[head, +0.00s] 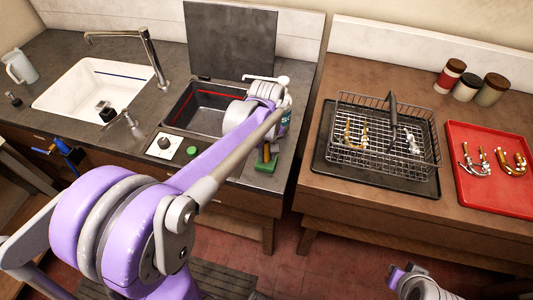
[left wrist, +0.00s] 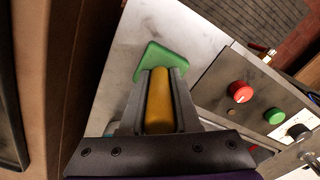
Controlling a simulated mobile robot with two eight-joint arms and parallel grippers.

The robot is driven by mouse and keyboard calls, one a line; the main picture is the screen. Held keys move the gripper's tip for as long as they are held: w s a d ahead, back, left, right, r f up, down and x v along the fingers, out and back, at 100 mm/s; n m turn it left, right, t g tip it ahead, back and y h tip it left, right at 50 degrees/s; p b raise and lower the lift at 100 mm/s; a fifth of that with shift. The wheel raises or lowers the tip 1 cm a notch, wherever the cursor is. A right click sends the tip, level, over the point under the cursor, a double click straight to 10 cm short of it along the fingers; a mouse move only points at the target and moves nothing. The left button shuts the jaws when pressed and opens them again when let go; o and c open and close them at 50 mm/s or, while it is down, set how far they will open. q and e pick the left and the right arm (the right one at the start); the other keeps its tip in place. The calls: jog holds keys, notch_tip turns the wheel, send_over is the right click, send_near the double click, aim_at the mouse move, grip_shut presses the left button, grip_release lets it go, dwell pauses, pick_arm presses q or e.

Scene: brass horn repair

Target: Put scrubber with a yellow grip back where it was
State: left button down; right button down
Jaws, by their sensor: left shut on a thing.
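The scrubber has a green pad (head: 265,167) and a yellow grip (left wrist: 158,100). In the left wrist view the yellow grip lies between my left gripper's fingers (left wrist: 158,104), which are shut on it. The green pad (left wrist: 161,60) sticks out beyond the fingertips. In the head view my left gripper (head: 268,149) is at the right front of the grey counter, partly hidden by my arm. The pad is at or just above the counter top; I cannot tell whether it touches.
A dark sink basin (head: 200,118) lies behind my left arm, and a white sink (head: 80,95) is further left. A wire basket (head: 375,150), red tray (head: 500,195) and jars (head: 467,87) stand on the right table, across a gap.

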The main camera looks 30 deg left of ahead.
pick_arm(q)
jog(key=shift+f, duration=0.15)
jog(key=c, duration=0.6)
grip_release()
jog(key=shift+c, duration=0.2)
jog(key=shift+r, duration=0.5)
notch_tip(320, 180, up, 11)
jog(key=shift+r+p, duration=0.1)
jog(key=shift+p, duration=0.35)
jog(key=shift+s+d, duration=0.15)
jog(key=shift+s, duration=0.05)
jog(key=s+d+f+m+t, duration=0.3)
jog(key=s+f+m, duration=0.1)
jog(key=s+f, duration=0.1)
jog(key=s+d+f+m+t, duration=0.2)
jog(key=s+f+m, duration=0.3)
jog(key=s, duration=0.3)
jog(key=shift+s+d+f+t, duration=0.25)
jog(key=shift+d+t, duration=0.15)
jog(key=shift+d, duration=0.35)
